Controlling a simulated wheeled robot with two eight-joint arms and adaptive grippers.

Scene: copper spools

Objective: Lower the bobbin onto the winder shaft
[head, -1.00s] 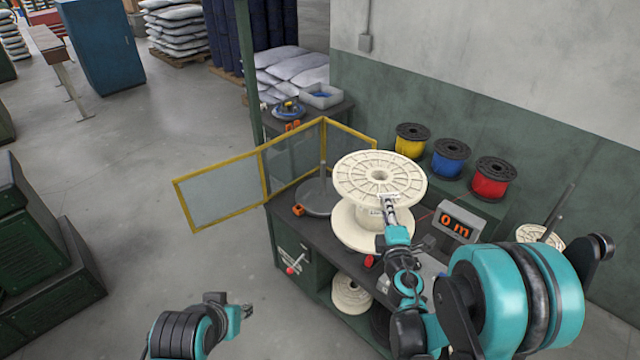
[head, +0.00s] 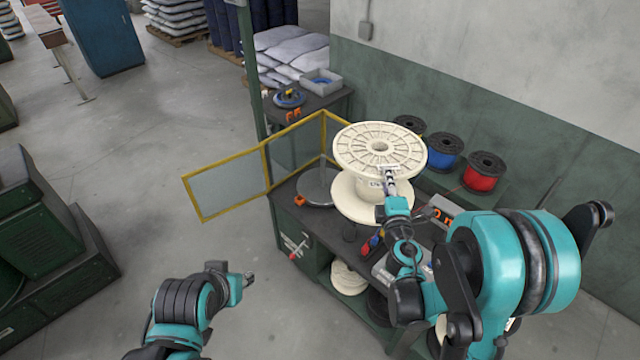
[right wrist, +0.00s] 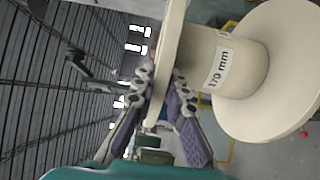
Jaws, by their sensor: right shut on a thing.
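The bobbin is a large cream spool (head: 362,138) with two wide flanges, held upright above the bench in the head view. My right gripper (head: 389,176) is shut on the near edge of its upper flange. The right wrist view shows the fingers (right wrist: 163,95) on both sides of that flange, with the "170 mm" label on the core and the lower flange (right wrist: 275,100) beyond. The winder's grey round base (head: 316,188) is left of the bobbin; its shaft is hard to make out against the guard. My left gripper (head: 246,279) is away from the bench; its jaw gap is unclear.
A yellow-framed guard (head: 225,184) stands open left of and behind the winder. Blue (head: 443,152) and red (head: 483,172) wire spools stand on a ledge behind the bobbin, with a third partly hidden. The meter display (head: 445,212) is partly covered by my right arm.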

